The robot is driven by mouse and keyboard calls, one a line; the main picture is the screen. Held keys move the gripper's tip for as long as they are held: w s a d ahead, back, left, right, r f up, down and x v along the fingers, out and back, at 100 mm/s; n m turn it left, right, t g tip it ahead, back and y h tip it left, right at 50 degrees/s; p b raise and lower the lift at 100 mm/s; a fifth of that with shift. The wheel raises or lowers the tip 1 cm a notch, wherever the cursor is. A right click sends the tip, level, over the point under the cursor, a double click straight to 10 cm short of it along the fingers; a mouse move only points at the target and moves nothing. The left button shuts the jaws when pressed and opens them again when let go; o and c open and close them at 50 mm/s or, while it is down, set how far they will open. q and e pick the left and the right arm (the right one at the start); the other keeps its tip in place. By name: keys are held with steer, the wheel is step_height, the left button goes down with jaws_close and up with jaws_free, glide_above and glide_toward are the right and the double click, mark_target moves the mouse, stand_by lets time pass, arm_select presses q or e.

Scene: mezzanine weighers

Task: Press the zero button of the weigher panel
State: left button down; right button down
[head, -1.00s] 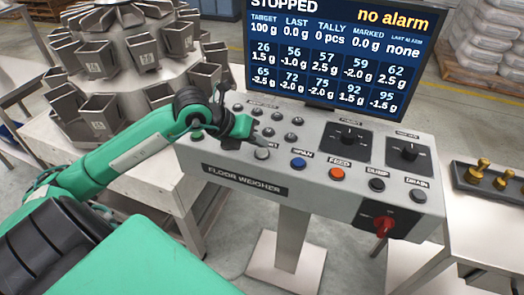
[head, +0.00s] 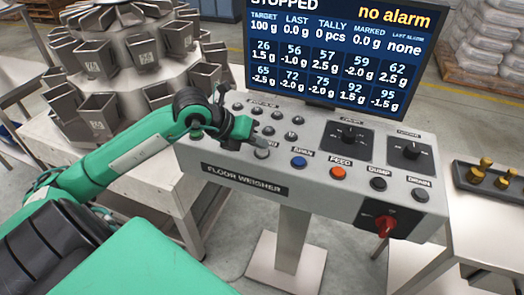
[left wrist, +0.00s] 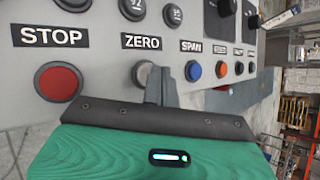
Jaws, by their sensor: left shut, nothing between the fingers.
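The weigher panel (head: 233,190) is a grey sloped box marked FLOOR WEIGHER. Its zero button (head: 262,154) is a pale grey round button left of the blue span button (head: 299,162). In the left wrist view the zero button (left wrist: 142,73) sits below the ZERO label, partly behind my finger. My left gripper (head: 264,142) is shut and empty, with its tip just over this button in the head view. In the left wrist view the fingers (left wrist: 158,84) overlap the button's right edge. Whether they touch it I cannot tell. My right gripper is not in view.
A red stop button (left wrist: 59,82) lies left of zero. An orange feed button (head: 338,173), dark dump and drain buttons, knobs and a red switch (head: 384,225) lie to the right. The screen (head: 338,50) behind reads STOPPED and no alarm. Brass weights (head: 479,169) stand at right.

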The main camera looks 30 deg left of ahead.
arm_select(q)
steer(key=shift+s+a+f+b, duration=0.15)
steer(key=shift+a+f+b, duration=0.2)
steer(key=shift+f+b, duration=0.25)
stand_by(0.3)
steer(key=shift+s+a+f+b, duration=0.15)
steer(key=shift+a+f+b, duration=0.1)
steer(key=shift+f+b, duration=0.15)
steer(key=shift+r, duration=0.15)
stand_by(0.6)
steer(key=shift+w+d+r+p, duration=0.25)
steer(key=shift+d+r+p, duration=0.1)
steer(key=shift+d+r, duration=0.1)
steer(key=shift+w+d+r, duration=0.2)
steer(key=shift+w+d, duration=0.1)
steer(key=shift+d, duration=0.3)
steer(key=shift+p, duration=0.3)
